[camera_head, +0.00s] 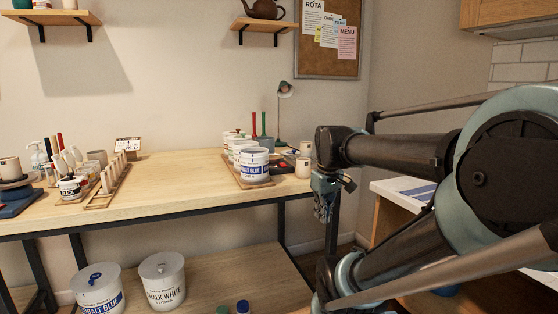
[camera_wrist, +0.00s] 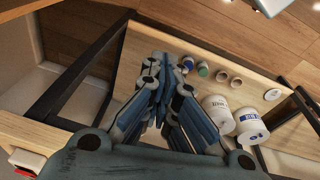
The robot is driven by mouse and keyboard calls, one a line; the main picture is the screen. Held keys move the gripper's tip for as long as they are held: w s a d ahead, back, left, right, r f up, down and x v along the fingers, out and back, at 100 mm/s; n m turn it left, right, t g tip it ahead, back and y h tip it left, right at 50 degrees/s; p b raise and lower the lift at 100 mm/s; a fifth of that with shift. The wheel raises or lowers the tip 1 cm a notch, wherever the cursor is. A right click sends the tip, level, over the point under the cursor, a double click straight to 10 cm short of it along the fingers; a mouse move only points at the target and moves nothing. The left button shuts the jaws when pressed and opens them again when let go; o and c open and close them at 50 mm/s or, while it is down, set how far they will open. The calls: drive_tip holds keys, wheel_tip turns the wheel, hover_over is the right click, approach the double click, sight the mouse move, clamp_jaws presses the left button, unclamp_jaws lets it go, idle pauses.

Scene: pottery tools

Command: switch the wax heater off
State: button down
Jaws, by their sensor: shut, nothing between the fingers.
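I cannot make out the wax heater for certain in either view. My gripper (camera_head: 325,206) hangs pointing down by the right end of the wooden worktable (camera_head: 170,184) in the head view. In the wrist view my gripper (camera_wrist: 166,88) is shut and empty, above the lower shelf. A small red and white part (camera_wrist: 25,160) shows at the lower left of the wrist view, by the table edge. It is cut off, and I cannot tell whether it belongs to the heater.
White tubs (camera_head: 254,165) stand at the table's right end, near my gripper. A wooden rack (camera_head: 106,186) and small pots are at the left. Large buckets (camera_head: 162,280) stand on the lower shelf. The table's middle is clear. A counter (camera_head: 400,190) is behind my arm.

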drive_tip(key=w+a+r+n, duration=0.2)
drive_tip(key=w+r+n, duration=0.2)
drive_tip(key=w+r, duration=0.3)
drive_tip(key=w+a+r+n, duration=0.3)
drive_tip(key=w+r+n, duration=0.1)
drive_tip(key=w+r, duration=0.4)
wheel_tip(320, 180, up, 9)
drive_tip(key=n, duration=0.8)
hover_over(279, 165)
drive_tip(key=s, duration=0.2)
drive_tip(key=shift+s+d+f+g, duration=0.15)
drive_tip(key=shift+d+g, duration=0.1)
drive_tip(key=shift+g, duration=0.05)
drive_tip(key=f, duration=0.4)
drive_tip(key=w+f, duration=0.1)
drive_tip(key=f, duration=0.9)
drive_tip(key=shift+w+a, duration=0.25)
drive_tip(key=shift+w, duration=0.05)
